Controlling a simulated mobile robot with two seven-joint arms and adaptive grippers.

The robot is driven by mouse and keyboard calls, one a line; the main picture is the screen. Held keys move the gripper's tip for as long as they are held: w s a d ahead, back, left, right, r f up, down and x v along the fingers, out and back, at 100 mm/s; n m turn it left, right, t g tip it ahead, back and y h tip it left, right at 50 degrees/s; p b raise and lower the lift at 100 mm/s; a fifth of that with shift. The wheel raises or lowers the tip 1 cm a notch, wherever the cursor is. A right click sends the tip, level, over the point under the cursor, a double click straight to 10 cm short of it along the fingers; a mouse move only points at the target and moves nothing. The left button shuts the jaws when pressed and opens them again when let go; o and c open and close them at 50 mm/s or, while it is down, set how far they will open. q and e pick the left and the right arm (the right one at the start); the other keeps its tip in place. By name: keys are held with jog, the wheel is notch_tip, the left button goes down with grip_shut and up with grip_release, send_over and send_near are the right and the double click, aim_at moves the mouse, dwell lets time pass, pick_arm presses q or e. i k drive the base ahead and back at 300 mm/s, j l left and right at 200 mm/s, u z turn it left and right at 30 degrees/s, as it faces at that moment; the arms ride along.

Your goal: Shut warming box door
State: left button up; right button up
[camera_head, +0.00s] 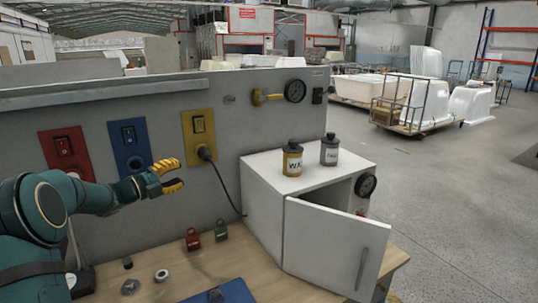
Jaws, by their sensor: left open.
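The warming box (262,201) is a white cabinet at the right end of the wooden bench, with a round dial on its front right. Its white door (330,246) stands open, swung out toward me, with a grey vertical handle (362,269) near its free edge. Part of the dark inside shows above the door; the rest is hidden behind it. My left gripper (178,177) has yellow fingers and is open and empty. It is in front of the grey panel, left of the box and apart from it. My right gripper is not in view.
A yellow-labelled canister (292,160) and a grey canister (330,151) stand on the box. A black cable runs from the yellow socket plate (198,137) down beside the box. Red (193,239) and green (221,230) padlocks and several small parts lie on the bench (180,272).

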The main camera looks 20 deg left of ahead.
aim_at(338, 251)
jog(key=k+l, duration=0.75)
jog(key=l, duration=0.2)
